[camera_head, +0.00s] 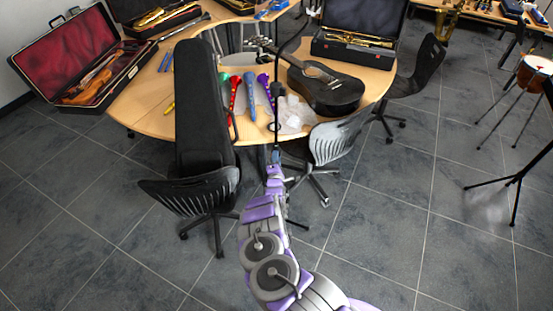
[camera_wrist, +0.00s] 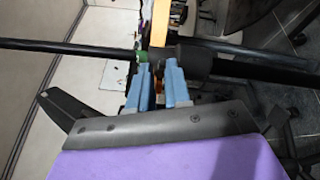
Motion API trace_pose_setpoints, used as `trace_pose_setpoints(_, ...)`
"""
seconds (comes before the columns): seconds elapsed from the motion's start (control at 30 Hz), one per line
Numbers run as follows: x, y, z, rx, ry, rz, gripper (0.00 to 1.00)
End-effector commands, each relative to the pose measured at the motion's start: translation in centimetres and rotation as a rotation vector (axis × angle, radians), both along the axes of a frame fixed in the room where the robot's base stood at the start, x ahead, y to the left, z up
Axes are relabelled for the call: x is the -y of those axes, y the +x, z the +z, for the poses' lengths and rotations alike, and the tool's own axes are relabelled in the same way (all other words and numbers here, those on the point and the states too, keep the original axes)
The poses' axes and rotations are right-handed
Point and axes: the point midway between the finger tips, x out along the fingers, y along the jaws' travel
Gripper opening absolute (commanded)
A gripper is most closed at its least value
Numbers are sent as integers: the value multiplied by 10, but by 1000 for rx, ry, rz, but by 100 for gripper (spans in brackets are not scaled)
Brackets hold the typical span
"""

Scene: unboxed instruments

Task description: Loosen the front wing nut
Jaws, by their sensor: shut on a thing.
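A black stand (camera_head: 277,105) rises in front of the table in the head view, with a curved rod at its top. In the wrist view its thick black tube (camera_wrist: 245,66) and a thinner black rod (camera_wrist: 65,46) run across the picture and meet at a dark joint (camera_wrist: 190,60). My gripper (camera_head: 276,154) reaches up to the stand at the table's front edge. In the wrist view the blue fingers of my gripper (camera_wrist: 157,70) close at this joint. The front wing nut between the fingertips is mostly hidden, and its shape cannot be made out.
A black guitar (camera_head: 325,88) and colored recorders (camera_head: 249,97) lie on the wooden table (camera_head: 150,122).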

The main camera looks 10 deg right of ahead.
Motion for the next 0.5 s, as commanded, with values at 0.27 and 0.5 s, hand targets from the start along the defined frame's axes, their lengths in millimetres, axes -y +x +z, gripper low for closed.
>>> trace_pose_setpoints(0.27, -3, -2, -3, -8, -1, 6, 39)
trace_pose_setpoints(0.5, -1, -2, -1, -3, 1, 2, 53)
